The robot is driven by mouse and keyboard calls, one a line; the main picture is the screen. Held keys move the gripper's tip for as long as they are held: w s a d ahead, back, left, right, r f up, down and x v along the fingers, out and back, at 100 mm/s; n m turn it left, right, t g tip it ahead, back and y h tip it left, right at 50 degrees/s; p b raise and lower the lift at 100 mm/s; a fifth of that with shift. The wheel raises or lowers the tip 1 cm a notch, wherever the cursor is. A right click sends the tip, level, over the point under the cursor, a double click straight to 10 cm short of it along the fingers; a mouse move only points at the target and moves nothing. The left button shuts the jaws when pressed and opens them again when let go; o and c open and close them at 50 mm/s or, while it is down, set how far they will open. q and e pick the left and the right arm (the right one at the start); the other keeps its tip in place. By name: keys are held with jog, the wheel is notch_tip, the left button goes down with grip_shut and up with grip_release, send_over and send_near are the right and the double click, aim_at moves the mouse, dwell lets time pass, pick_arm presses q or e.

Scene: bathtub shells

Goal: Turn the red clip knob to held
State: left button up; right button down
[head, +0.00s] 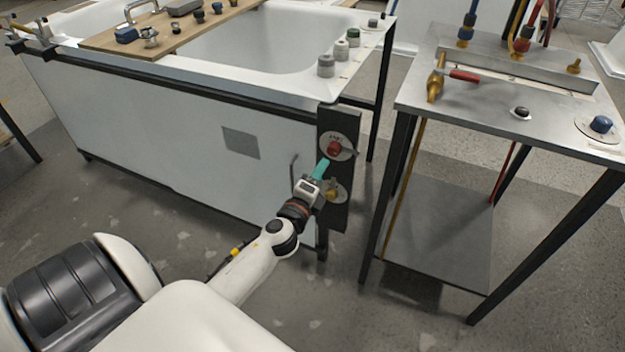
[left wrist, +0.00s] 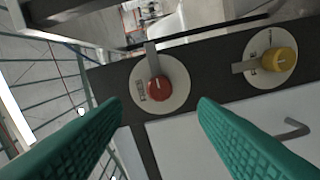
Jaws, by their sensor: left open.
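The red clip knob (head: 334,148) sits on a pale round dial on the dark upright panel at the tub's corner. In the left wrist view the red knob (left wrist: 159,89) has a white mark on its face, and a grey metal tab reaches onto its dial (left wrist: 176,72). My left gripper (head: 322,168) is just in front of the panel, below and left of the red knob. In the left wrist view its green fingers (left wrist: 160,115) are spread apart and empty, with the red knob beyond the gap between them. My right gripper is not in view.
A yellow knob (head: 331,193) on a similar dial is below the red one, close to my gripper. A hooked handle (left wrist: 290,130) is on the white tub panel. A metal table (head: 470,130) with valves stands to the right, across a gap of floor.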

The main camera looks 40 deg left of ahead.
pick_arm(q)
jog(key=v, duration=0.4)
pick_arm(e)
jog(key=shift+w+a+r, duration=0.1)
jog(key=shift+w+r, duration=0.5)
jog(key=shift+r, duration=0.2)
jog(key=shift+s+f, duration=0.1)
